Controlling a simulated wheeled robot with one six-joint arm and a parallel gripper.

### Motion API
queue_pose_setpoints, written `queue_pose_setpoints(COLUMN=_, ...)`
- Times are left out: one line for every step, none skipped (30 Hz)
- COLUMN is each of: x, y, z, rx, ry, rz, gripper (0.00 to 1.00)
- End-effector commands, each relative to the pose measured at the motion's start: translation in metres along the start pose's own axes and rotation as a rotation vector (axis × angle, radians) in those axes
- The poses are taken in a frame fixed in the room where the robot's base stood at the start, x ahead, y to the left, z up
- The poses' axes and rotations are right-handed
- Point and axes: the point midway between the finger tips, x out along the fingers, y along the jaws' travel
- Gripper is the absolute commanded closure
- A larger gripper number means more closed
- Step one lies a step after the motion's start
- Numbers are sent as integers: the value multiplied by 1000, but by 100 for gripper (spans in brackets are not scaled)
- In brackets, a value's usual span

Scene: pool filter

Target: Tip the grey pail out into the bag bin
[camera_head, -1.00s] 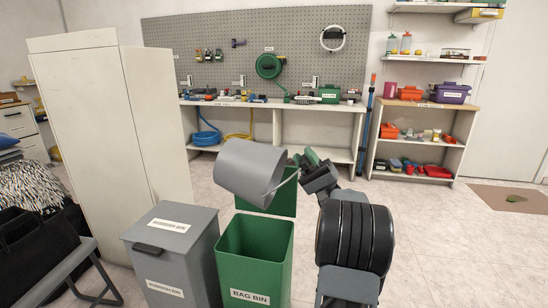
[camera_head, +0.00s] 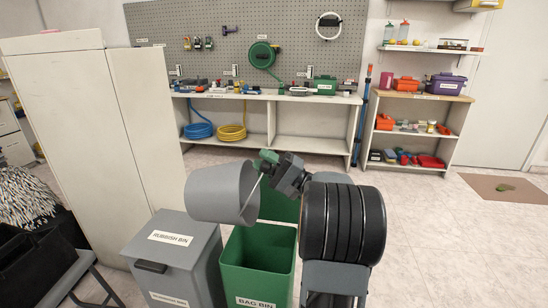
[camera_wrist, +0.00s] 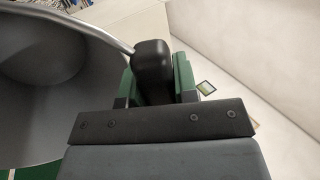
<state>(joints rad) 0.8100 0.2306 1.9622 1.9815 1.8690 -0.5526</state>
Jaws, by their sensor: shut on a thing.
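The grey pail (camera_head: 215,192) is tipped on its side above and a little left of the open green bag bin (camera_head: 262,272), its wide mouth to the right. My gripper (camera_head: 268,163) is shut on the pail's thin handle at the mouth side. In the wrist view the jaws (camera_wrist: 153,75) close around a black grip, with the pail's rim and grey inside (camera_wrist: 45,75) at left. The part of the inside in view looks bare; the rest is cut off. The bag bin's green lid (camera_head: 279,207) stands up behind its opening, and the bin's floor is hidden.
A grey rubbish bin (camera_head: 165,258) with a shut lid stands left of the bag bin. A tall white cabinet (camera_head: 80,135) is behind it. A workbench (camera_head: 270,98) and a shelf unit (camera_head: 415,125) line the back wall.

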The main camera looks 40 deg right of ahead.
Motion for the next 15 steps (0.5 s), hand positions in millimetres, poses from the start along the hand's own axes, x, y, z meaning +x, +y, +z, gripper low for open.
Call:
queue_pose_setpoints(x=14, y=-11, z=0, rx=-3, ry=-3, rz=32, gripper=100)
queue_pose_setpoints(x=18, y=-13, z=0, rx=-3, ry=-4, rz=52, gripper=100)
queue_pose_setpoints(x=25, y=-15, z=0, rx=-3, ry=-2, rz=80, gripper=100)
queue_pose_setpoints(x=30, y=-16, z=0, rx=-2, ry=-3, rz=102, gripper=100)
queue_pose_setpoints(x=35, y=-17, z=0, rx=-2, ry=-2, rz=123, gripper=100)
queue_pose_setpoints(x=42, y=-18, z=0, rx=-3, ry=-3, rz=152, gripper=100)
queue_pose_setpoints(x=46, y=-19, z=0, rx=-3, ry=-3, rz=170, gripper=100)
queue_pose_setpoints(x=51, y=-20, z=0, rx=-3, ry=-2, rz=190, gripper=100)
queue_pose_setpoints(x=56, y=-21, z=0, rx=-3, ry=-2, rz=215, gripper=100)
queue_pose_setpoints(x=61, y=-22, z=0, rx=-3, ry=-2, rz=234, gripper=100)
queue_pose_setpoints(x=65, y=-23, z=0, rx=-4, ry=-2, rz=253, gripper=100)
queue_pose_setpoints(x=71, y=-24, z=0, rx=-3, ry=-2, rz=276, gripper=100)
queue_pose_setpoints(x=75, y=-24, z=0, rx=-3, ry=-1, rz=294, gripper=100)
queue_pose_setpoints(x=79, y=-25, z=0, rx=-3, ry=-2, rz=310, gripper=100)
queue_pose_setpoints(x=84, y=-26, z=0, rx=-3, ry=-2, rz=333, gripper=100)
